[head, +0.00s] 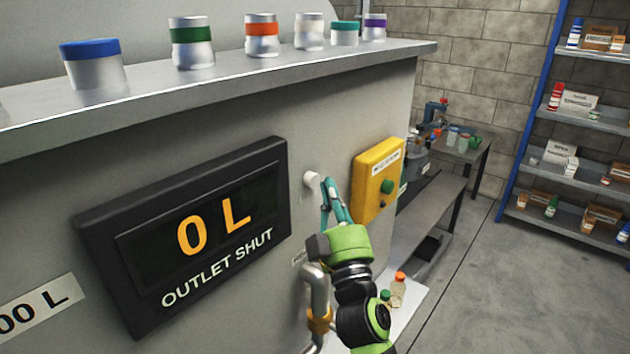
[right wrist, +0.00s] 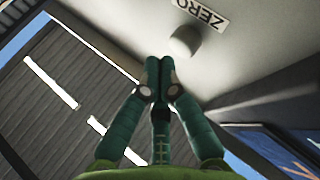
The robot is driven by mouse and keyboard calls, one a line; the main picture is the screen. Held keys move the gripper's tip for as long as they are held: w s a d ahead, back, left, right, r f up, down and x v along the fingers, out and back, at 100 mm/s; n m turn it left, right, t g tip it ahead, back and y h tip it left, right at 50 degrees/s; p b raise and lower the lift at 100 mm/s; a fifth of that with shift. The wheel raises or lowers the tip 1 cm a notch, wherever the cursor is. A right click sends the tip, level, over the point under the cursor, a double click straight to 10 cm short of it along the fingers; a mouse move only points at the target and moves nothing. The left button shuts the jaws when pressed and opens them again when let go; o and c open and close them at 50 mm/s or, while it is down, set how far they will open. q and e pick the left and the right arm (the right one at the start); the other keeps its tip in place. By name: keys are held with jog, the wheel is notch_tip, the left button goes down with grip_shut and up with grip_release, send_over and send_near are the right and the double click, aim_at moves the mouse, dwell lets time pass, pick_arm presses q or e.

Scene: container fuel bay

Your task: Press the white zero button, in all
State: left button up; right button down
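The white zero button (head: 311,179) sticks out of the grey cabinet front, between the display and the yellow box. In the right wrist view the button (right wrist: 185,41) is a round white knob below a "ZERO" label (right wrist: 200,14). My right gripper (head: 328,182) has its teal fingers together, with the tips close beside the button. In the right wrist view the fingertips (right wrist: 160,64) meet with nothing between them, just short of the button; I cannot tell whether they touch it. The display (head: 205,235) reads "0 L" and "OUTLET SHUT". My left gripper is not in view.
A yellow box (head: 377,180) with a green button (head: 387,186) is mounted right of the zero button. A pipe (head: 318,295) stands below it, near my right arm. Several lidded jars line the ledge (head: 250,77) above. Open floor (head: 480,285) lies to the right.

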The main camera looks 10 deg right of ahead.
jog(key=s+d, duration=0.1)
jog(key=s, duration=0.1)
jog(key=s+d+p, duration=0.1)
jog(key=s+d, duration=0.1)
dwell(0.3)
dwell(0.4)
